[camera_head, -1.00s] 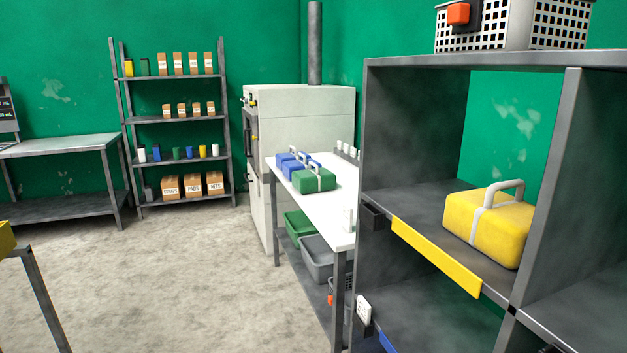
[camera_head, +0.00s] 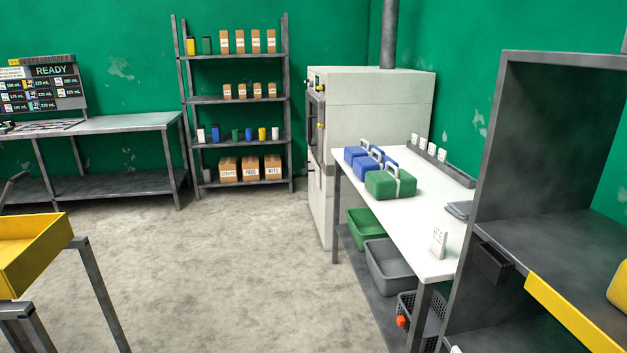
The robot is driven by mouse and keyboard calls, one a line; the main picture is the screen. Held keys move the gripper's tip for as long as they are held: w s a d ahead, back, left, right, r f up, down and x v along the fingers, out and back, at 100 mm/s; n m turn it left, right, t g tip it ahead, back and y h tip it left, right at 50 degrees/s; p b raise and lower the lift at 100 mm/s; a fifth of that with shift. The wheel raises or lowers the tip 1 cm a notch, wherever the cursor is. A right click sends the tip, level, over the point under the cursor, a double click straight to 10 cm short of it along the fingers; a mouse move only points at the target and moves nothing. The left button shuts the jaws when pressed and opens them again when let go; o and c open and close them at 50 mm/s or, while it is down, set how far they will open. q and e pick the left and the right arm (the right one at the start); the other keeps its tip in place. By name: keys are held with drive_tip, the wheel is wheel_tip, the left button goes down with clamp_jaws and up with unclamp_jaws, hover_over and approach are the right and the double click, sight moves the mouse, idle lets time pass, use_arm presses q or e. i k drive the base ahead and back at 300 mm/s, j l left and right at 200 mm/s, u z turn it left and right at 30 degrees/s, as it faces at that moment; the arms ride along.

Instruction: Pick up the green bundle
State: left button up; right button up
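The green bundle (camera_head: 390,183) sits on the white table (camera_head: 433,222) at the right of the middle. It has a light strap and a handle on top. Two blue bundles (camera_head: 364,157) stand right behind it, close to it. Neither of my grippers shows in the head view.
A dark shelf unit (camera_head: 488,190) with a yellow-edged shelf stands at the near right, partly beside the white table. Green and grey bins (camera_head: 389,266) and a basket (camera_head: 414,316) are under the table. A yellow tray (camera_head: 32,256) is at the near left. The floor (camera_head: 230,260) between is clear.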

sight(396, 182)
drive_tip(key=i+j+u, duration=0.15)
drive_tip(key=i, duration=0.9)
drive_tip(key=i+j+u, duration=0.1)
drive_tip(key=i, duration=1)
